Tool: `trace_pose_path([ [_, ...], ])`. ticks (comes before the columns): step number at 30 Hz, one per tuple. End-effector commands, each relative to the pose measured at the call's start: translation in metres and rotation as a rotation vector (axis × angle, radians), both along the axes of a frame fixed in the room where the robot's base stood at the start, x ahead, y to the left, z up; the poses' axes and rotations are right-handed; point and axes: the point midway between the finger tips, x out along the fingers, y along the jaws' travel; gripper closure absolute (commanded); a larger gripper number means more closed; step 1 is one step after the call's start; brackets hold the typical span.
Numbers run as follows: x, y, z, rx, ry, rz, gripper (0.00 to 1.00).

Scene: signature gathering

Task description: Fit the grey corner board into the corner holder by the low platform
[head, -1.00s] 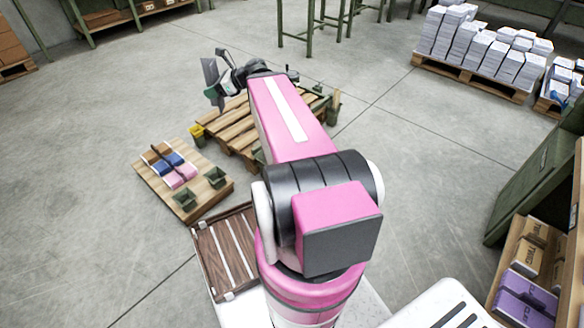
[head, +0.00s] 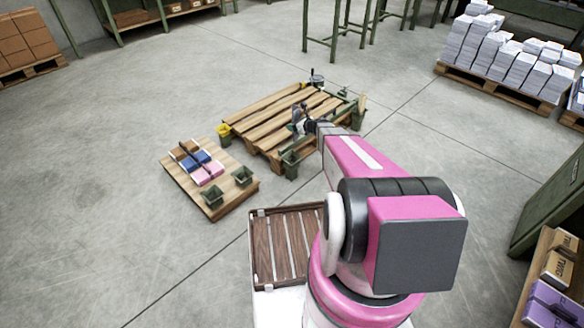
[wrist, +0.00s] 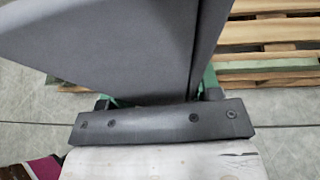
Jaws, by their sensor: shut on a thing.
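The grey corner board (wrist: 100,45) fills the upper left of the wrist view, its two flat faces meeting at an upright fold. My gripper (wrist: 165,100) is shut on it; the green fingers are mostly hidden behind the dark palm bar. In the head view my gripper (head: 303,122) is over the right part of the low platform (head: 262,122), a slatted wooden pallet. A green corner holder (head: 290,165) stands at the platform's near corner, below my gripper in the picture. The board is small and dark there, and I cannot tell whether it touches a holder.
Another green holder (head: 357,118) is at the platform's right, and a yellow piece (head: 224,132) at its left. A wooden board (head: 176,180) with green bins and coloured packs lies nearer left. Paper stacks (head: 510,55) stand at back right. Floor between is clear.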

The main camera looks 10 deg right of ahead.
Motion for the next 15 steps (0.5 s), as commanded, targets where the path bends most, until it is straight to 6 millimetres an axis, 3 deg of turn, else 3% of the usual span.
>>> trace_pose_path([
  [1,0.013,0.0,-0.03,0.002,0.004,-0.014,0.66],
  [6,0.026,0.001,-0.095,0.001,0.002,-0.055,0.66],
  [9,0.028,0.002,-0.118,0.001,0.001,-0.069,0.66],
  [15,0.029,0.003,-0.14,-0.001,0.0,-0.08,0.66],
])
